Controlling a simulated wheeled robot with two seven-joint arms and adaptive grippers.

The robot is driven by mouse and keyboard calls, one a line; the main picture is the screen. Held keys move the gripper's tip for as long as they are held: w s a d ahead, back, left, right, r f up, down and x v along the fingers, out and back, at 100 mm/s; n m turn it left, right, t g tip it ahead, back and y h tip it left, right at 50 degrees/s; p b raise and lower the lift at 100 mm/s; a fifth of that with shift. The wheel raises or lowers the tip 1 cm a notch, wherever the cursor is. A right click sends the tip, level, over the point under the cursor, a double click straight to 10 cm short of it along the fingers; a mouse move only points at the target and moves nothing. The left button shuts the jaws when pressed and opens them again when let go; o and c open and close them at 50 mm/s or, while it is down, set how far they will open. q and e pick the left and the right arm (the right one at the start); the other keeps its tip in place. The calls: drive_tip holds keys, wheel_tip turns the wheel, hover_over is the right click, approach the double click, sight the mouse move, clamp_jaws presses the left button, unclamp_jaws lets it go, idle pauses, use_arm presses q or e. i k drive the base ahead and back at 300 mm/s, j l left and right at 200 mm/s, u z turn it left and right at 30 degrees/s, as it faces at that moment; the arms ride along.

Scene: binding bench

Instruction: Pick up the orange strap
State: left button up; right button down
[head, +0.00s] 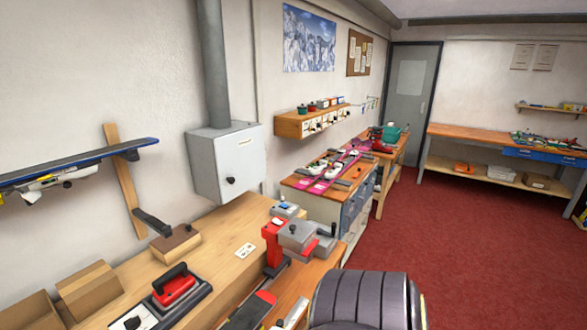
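I cannot make out an orange strap for certain. A small orange item (464,168) lies on the lower shelf of the far workbench, too small to tell what it is. Another orange patch (573,107) shows on the wall shelf at the far right, also too small to identify. Neither of my grippers is in view.
Pink skis (335,172) lie farther back. A dark ribbed rounded object (362,298) fills the bottom centre. Red floor (470,240) is open at right.

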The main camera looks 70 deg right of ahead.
sight(360, 170)
drive_tip(key=l+z, duration=0.65)
drive_tip(key=l, duration=0.3)
drive_tip(key=l+z, duration=0.7)
drive_tip(key=l, duration=0.2)
drive_tip(key=i+l+z, duration=0.2)
drive_tip(key=l+z, duration=0.15)
drive_tip(key=i+l+z, duration=0.3)
drive_tip(key=l, duration=0.15)
drive_tip(key=i+l+z, duration=0.1)
drive_tip(key=l+z, duration=0.25)
